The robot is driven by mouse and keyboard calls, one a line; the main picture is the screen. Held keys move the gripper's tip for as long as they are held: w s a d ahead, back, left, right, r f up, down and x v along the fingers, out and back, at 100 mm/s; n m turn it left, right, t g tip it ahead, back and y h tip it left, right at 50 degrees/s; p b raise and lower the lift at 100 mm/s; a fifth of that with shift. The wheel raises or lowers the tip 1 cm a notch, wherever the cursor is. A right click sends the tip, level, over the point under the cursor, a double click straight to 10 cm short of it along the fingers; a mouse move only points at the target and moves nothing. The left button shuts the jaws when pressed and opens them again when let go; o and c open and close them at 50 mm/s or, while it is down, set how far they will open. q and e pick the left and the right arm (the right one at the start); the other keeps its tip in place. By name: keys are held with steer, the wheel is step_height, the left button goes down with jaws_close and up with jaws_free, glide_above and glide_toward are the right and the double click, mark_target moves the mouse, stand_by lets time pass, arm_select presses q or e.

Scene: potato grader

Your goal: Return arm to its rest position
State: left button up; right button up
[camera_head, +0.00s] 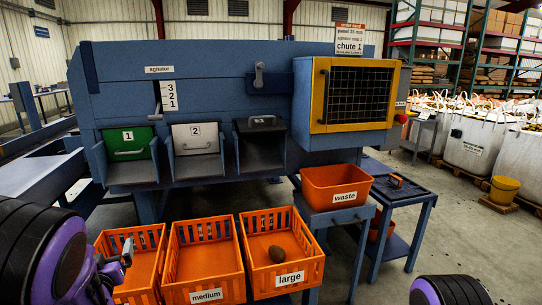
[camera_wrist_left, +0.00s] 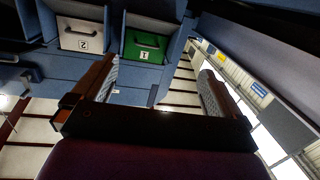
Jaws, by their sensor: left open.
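My left arm (camera_head: 45,250), black and purple, comes in at the lower left of the head view. Its gripper (camera_head: 118,262) is small there, in front of the left orange crate. In the left wrist view the gripper (camera_wrist_left: 158,72) shows two fingers spread wide with nothing between them. Beyond the fingers are the green flap 1 (camera_wrist_left: 146,45) and the white flap 2 (camera_wrist_left: 80,35), apart from them. My right arm (camera_head: 450,290) shows only as a dark rounded part at the bottom edge; its gripper is out of view.
The blue grader (camera_head: 220,65) stands ahead with three chutes. Orange crates stand below it: the left one (camera_head: 135,296), medium (camera_head: 205,296) and large (camera_head: 297,285), which holds one potato (camera_head: 278,254). A waste bin (camera_head: 335,200) and a side table (camera_head: 405,193) stand right.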

arm_select(q)
steer(key=s+d+f+g+h, duration=0.1)
steer(key=s+d+f+g, duration=0.1)
steer(key=s+f, duration=0.35)
steer(key=s+d+f+g, duration=0.1)
steer(key=s+f+g, duration=0.15)
steer(key=f, duration=0.65)
steer(key=s+d+f+g, duration=0.2)
steer(key=s+f, duration=0.3)
steer(key=s, duration=0.5)
steer(key=s+d+f+n+g+h, duration=0.1)
steer(key=s+d+f+g, duration=0.2)
steer(key=s+f, duration=0.3)
steer(key=s+d+f+g+h+p, duration=0.1)
steer(key=s+d+f+g, duration=0.2)
steer(key=s, duration=1)
step_height(320, 180, down, 4)
steer(key=shift+s+d+r, duration=0.25)
steer(key=shift+s+d, duration=0.1)
steer(key=shift+w, duration=0.1)
